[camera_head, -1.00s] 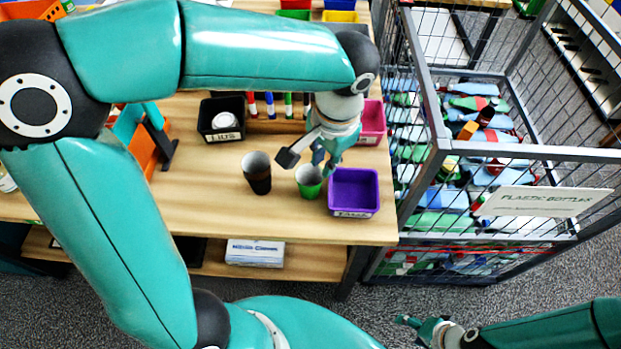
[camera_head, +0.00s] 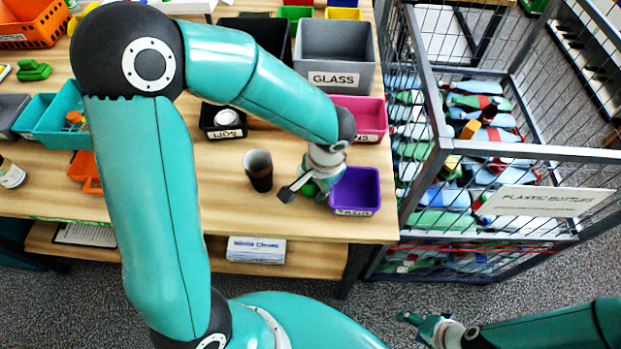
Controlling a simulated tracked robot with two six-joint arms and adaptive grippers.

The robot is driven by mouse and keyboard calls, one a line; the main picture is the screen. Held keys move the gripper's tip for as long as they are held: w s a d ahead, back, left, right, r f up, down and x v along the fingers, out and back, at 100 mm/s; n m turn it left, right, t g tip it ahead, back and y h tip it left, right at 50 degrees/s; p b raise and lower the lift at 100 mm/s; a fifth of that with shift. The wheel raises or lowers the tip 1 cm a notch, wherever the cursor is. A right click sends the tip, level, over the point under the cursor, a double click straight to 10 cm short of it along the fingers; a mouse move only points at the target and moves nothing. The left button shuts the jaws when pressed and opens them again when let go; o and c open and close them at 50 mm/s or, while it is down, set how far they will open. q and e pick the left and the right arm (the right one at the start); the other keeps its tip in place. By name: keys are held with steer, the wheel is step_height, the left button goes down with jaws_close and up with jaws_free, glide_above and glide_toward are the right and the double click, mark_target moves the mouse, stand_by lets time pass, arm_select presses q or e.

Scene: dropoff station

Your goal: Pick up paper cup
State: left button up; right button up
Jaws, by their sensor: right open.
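A dark cup (camera_head: 259,172) stands upright on the wooden table, left of my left gripper. A green cup (camera_head: 309,189) is mostly hidden by my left gripper; only a small green patch shows between the finger parts. My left gripper (camera_head: 308,188) is down at the green cup, and I cannot tell whether its fingers touch it or have closed. Which cup is the paper one is not clear from the picture. My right gripper (camera_head: 424,325) is open and empty, low over the carpet at the bottom right.
A purple bin (camera_head: 356,205) is immediately right of my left gripper. A pink bin (camera_head: 367,136), a grey glass bin (camera_head: 336,79) and a small black bin (camera_head: 222,132) stand behind. A wire cage of bottles (camera_head: 437,130) borders the table's right side.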

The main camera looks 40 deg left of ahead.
arm_select(q)
jaws_close()
stand_by(0.3)
